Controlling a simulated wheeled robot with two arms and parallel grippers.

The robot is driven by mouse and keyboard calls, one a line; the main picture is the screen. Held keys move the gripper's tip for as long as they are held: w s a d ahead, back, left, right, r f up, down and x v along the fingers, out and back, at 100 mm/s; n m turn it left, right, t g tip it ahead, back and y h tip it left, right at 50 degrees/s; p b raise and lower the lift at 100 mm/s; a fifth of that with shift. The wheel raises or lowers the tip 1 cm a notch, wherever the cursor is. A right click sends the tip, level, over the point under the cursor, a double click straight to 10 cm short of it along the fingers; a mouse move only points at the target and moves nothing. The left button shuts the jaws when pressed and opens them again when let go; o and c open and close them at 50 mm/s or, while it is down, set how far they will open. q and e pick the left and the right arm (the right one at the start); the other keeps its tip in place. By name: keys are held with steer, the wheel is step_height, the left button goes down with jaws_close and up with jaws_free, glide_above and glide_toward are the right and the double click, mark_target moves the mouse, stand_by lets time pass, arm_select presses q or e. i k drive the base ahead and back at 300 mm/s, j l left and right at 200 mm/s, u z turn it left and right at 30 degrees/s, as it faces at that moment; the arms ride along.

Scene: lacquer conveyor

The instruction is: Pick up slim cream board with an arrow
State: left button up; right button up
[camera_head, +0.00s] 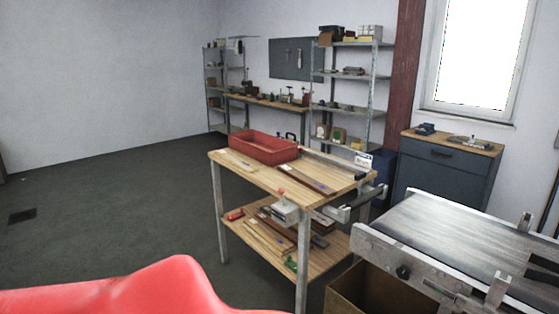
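Several more boards, some pale, lie on the lower shelf (240,228); no arrow can be made out there. Neither of my grippers is in view.
A red tray (264,147) stands at the back of the bench top. A vise is fixed at the bench's front edge. A conveyor (459,243) and a cardboard box (374,291) stand at right. The floor (120,203) left of the bench is clear.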

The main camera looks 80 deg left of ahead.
mark_target(249, 168)
steer(key=u, duration=2.75)
steer(key=i+j, duration=0.1)
steer(key=i+z, duration=0.05)
steer(key=i, duration=0.05)
